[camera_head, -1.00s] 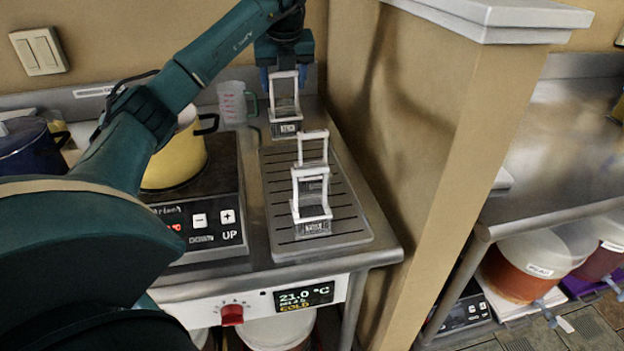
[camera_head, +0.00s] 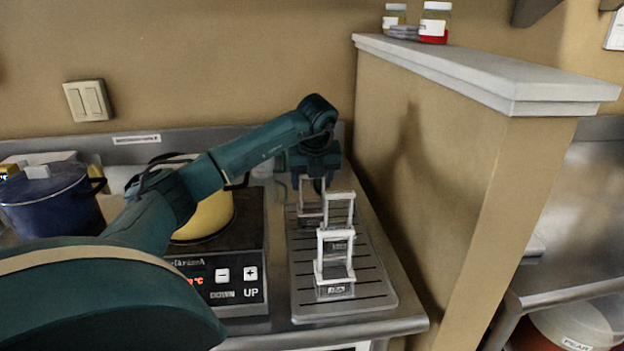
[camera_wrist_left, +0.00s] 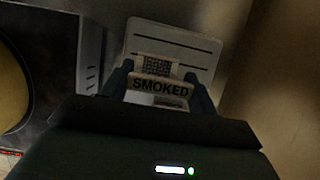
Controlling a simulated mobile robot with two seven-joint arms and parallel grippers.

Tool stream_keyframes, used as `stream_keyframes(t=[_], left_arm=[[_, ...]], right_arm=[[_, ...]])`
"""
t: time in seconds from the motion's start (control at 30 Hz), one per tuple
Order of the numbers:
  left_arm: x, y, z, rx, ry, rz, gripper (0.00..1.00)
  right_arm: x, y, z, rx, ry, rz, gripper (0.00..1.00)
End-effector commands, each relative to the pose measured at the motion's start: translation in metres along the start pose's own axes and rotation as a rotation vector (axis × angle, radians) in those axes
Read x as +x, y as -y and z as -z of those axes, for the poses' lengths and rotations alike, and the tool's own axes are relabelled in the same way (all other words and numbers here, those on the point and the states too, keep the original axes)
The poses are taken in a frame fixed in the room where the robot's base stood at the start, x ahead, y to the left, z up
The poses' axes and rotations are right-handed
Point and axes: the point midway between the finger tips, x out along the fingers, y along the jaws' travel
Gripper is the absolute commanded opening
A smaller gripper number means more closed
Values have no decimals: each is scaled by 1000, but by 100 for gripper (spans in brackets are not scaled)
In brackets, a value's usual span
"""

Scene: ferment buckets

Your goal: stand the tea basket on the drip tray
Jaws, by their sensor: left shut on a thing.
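My left gripper (camera_head: 314,180) is shut on a tea basket (camera_head: 310,212) with a pale upright frame handle. In the left wrist view the held basket (camera_wrist_left: 160,88) has a label reading SMOKED between the fingers. It looks upright over the back end of the grey slotted drip tray (camera_head: 374,274); I cannot tell whether it touches the tray. Two similar baskets stand on the tray: a front one (camera_head: 335,270) and one behind it (camera_head: 340,212), which partly overlap in view. My right gripper is not in view.
Left of the tray is a hot plate (camera_head: 238,285) with a yellow pot (camera_head: 207,218), partly behind my arm. A blue pot (camera_head: 52,200) stands farther left. A tan partition wall (camera_head: 440,150) rises close on the tray's right.

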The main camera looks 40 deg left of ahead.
Motion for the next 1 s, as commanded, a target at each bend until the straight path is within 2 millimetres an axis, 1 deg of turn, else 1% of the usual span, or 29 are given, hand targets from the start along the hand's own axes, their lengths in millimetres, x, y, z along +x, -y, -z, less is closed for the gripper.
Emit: stream_keyframes(t=[0.03,0.07,0.3,0.53,0.67,0.77,1.0], left_arm=[[2,0,1,0,0,0,14],[2,0,1,0,0,0,61],[1,0,1,0,0,0,80],[1,0,0,0,0,0,81],[-7,1,-1,0,1,3,81],[-22,1,-1,0,3,4,81],[-75,1,-1,1,3,6,81]], right_arm=[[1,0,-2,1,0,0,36],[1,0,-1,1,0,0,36],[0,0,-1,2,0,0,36],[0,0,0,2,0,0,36],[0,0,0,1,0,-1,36],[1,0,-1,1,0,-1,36],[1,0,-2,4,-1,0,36]])
